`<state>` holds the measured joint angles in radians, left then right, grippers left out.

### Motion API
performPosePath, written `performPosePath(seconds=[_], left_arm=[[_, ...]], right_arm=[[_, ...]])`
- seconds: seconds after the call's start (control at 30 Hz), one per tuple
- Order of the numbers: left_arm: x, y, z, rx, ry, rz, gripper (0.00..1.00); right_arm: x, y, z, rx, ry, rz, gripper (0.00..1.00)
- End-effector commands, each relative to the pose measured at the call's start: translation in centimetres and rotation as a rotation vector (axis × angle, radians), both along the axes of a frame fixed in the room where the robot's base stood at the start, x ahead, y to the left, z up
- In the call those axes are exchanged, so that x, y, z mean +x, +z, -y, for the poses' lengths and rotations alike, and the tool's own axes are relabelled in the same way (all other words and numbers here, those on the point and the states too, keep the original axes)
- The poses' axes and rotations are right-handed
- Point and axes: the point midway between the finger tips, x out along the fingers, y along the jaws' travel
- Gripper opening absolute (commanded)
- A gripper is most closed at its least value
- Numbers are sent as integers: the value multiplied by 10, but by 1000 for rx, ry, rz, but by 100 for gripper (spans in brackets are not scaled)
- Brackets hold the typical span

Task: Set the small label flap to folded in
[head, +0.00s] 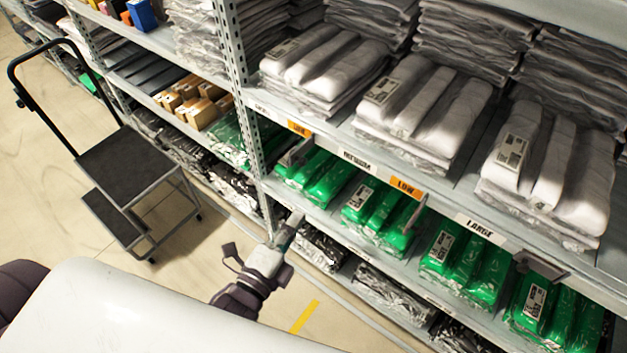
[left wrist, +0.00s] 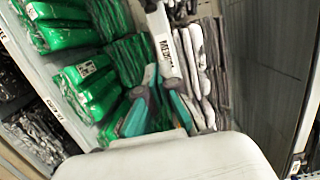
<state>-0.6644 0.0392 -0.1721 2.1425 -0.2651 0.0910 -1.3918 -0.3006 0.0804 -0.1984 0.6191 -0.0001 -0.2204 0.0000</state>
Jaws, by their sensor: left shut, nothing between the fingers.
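In the head view, a grey flap (head: 296,151) juts out from the shelf edge at the left end of the bay, below an orange LOW tag (head: 299,128). It looks folded out; I cannot read "small" on it. My left gripper (head: 293,221) is lower, in front of the green-pack shelf, apart from the flap. In the left wrist view its teal fingers (left wrist: 160,90) are shut and empty, pointing towards a white label (left wrist: 163,54) that seems to read MEDIUM. My right gripper is out of view.
A MEDIUM label (head: 358,161), a second LOW tag (head: 405,187) and a LARGE label (head: 480,230) line the shelf edge. Another flap (head: 541,265) juts out at right. Green packs (head: 376,212) lie below. A metal post (head: 240,110) and step cart (head: 125,165) stand left.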

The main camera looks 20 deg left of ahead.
Motion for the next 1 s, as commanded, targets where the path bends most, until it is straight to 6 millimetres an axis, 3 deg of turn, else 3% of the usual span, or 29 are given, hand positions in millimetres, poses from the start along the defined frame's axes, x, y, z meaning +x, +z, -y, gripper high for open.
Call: performPosePath(seconds=[0.47, 0.97, 1.0], left_arm=[[8, 4, 1, 2, 1, 7, 0], [104, 6, 19, 2, 0, 7, 0], [104, 5, 9, 8, 0, 4, 0]], right_arm=[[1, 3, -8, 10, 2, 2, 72], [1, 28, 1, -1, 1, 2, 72], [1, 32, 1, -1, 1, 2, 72]])
